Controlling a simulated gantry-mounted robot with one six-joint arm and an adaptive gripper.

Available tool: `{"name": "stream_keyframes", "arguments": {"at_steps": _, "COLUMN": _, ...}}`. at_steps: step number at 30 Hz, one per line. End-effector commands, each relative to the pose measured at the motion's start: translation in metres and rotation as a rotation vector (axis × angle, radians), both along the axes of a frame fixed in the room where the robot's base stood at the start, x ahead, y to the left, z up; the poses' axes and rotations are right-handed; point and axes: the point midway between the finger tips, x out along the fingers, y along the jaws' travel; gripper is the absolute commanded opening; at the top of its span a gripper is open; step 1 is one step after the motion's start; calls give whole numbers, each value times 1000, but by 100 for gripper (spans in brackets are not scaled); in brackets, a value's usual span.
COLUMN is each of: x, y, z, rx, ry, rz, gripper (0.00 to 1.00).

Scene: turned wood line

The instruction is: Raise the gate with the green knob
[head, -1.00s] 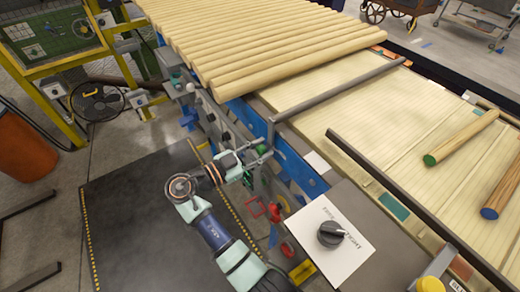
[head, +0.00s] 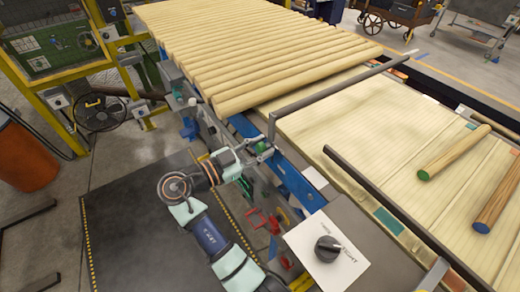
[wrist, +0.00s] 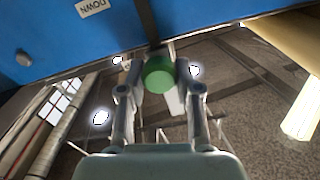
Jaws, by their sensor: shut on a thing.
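The green knob (wrist: 159,74) sits between the two fingers of my gripper (wrist: 160,88) in the wrist view. My gripper (head: 259,153) is shut on the knob, at the near side of the line in the head view. The fingers hide part of the knob there. The gate is a long grey bar (head: 340,84) that runs from above the knob across the line, in front of the pale wooden rods. It stands raised above the pale bed.
Several pale rods (head: 265,50) lie side by side behind the gate. A green-ended rod (head: 455,152) and a blue-ended rod (head: 497,195) lie on the bed (head: 345,125). A second dark bar (head: 390,208) stands nearer. A rotary switch (head: 327,249) is at the front.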

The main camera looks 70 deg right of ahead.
Motion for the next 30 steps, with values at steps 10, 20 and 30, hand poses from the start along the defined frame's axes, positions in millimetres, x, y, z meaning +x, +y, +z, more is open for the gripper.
{"name": "stream_keyframes", "arguments": {"at_steps": 10, "x": 0, "y": 0, "z": 6, "rx": -11, "ry": -5, "rz": -3, "gripper": 59}}
{"name": "stream_keyframes", "arguments": {"at_steps": 20, "x": 10, "y": 14, "z": 4, "rx": -8, "ry": -3, "rz": 1, "gripper": 59}}
{"name": "stream_keyframes", "arguments": {"at_steps": 30, "x": 56, "y": 81, "z": 5, "rx": -10, "ry": -4, "rz": 0, "gripper": 59}}
